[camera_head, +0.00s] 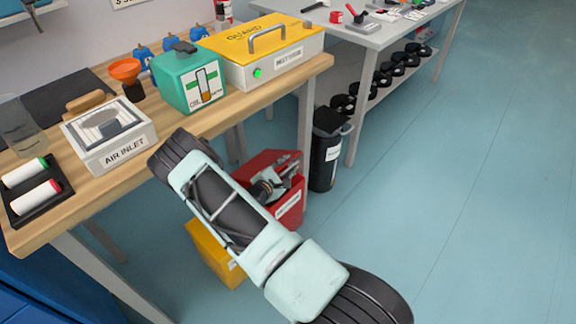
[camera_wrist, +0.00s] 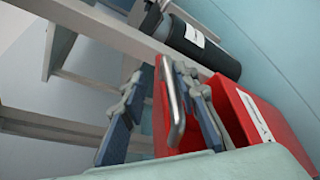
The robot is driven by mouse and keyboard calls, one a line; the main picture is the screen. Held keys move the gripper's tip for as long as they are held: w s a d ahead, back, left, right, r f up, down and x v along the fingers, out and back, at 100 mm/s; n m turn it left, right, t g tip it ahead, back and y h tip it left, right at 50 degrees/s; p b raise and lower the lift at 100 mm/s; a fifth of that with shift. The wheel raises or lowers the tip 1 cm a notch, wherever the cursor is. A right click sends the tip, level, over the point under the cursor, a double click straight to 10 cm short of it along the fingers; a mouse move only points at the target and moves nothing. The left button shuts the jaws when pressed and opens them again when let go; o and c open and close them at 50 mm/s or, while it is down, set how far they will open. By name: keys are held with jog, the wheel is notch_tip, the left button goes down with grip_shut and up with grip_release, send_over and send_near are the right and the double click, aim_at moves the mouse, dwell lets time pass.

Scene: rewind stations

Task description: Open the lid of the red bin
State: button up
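The red bin (camera_head: 288,205) stands on the floor beside the wooden bench, with a white label on its front. My gripper (camera_head: 268,186) is over its top and hides much of the lid. In the wrist view the bin's labelled red wall (camera_wrist: 232,105) is at right, and a red panel with a silver bar handle (camera_wrist: 174,105) is nearer the middle. My gripper (camera_wrist: 162,112) has its two fingers apart, one on each side of the handle. The right finger is close to the handle; whether it touches I cannot tell. How far the lid is raised is unclear.
A yellow bin (camera_head: 210,250) stands left of the red one, partly behind my arm. A black bin (camera_head: 325,155) stands behind to the right, near a grey table (camera_head: 385,35). The wooden bench (camera_head: 55,225) edges the left. Floor at right is clear.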

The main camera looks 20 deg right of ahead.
jog(key=w+p+v, duration=0.1)
jog(key=p+v, duration=0.4)
jog(key=v, duration=0.7)
jog(key=shift+a+r, duration=0.4)
jog(key=shift+r, duration=0.05)
dwell(0.3)
jog(key=shift+s, duration=0.15)
dwell(0.5)
